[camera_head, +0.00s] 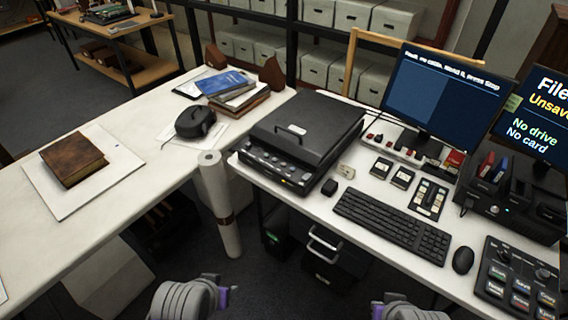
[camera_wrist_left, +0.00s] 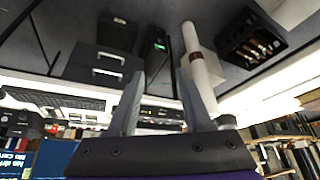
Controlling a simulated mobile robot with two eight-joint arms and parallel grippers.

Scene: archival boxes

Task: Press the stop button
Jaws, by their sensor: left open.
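A dark control panel (camera_head: 519,281) with rows of small labelled buttons and knobs lies at the right end of the white desk in the head view. Its labels are too small for me to tell which button is stop. A black scanner (camera_head: 300,140) with a row of buttons on its front stands further left. My left gripper (camera_wrist_left: 159,76) is open and empty in the left wrist view, in the air well away from the panel. In the head view only parts of my two arms show at the bottom edge; my right gripper's fingers are out of sight.
A keyboard (camera_head: 391,226), a mouse (camera_head: 463,260) and small card holders (camera_head: 430,197) lie between scanner and panel. Two monitors (camera_head: 440,92) stand behind, the right one reading "No drive, No card". A white paper roll (camera_head: 219,205) stands upright between the desks.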

